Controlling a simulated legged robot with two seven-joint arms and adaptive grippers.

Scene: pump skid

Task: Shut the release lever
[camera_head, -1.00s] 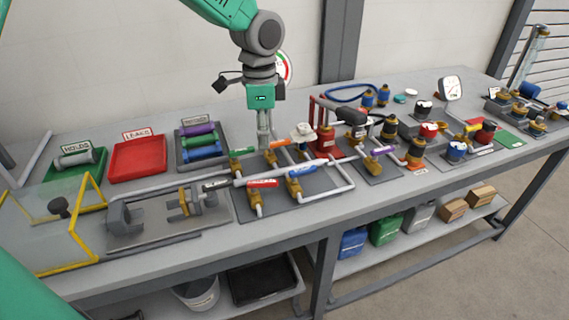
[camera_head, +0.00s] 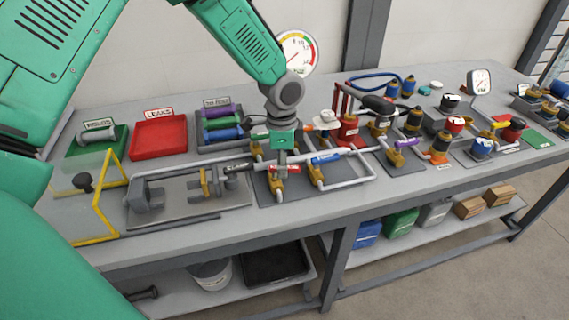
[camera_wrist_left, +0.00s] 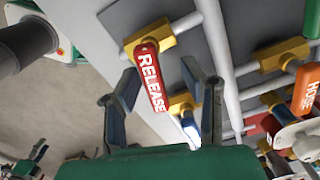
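The release lever (camera_wrist_left: 152,80) is a red handle with white RELEASE lettering on a brass valve (camera_wrist_left: 146,42) in the left wrist view. It lies crosswise to the brass body there. In the head view the red release lever (camera_head: 285,169) sits at the front of the valve plate. My left gripper (camera_head: 283,158) is above it and partly hides the valve. In the wrist view my left gripper's fingers (camera_wrist_left: 160,78) are apart, with the lever's end between them in the picture. No contact is clear.
An orange HOSE lever (camera_wrist_left: 307,88) is to the right in the wrist view. A red LEAKS tray (camera_head: 158,151) stands at the back left.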

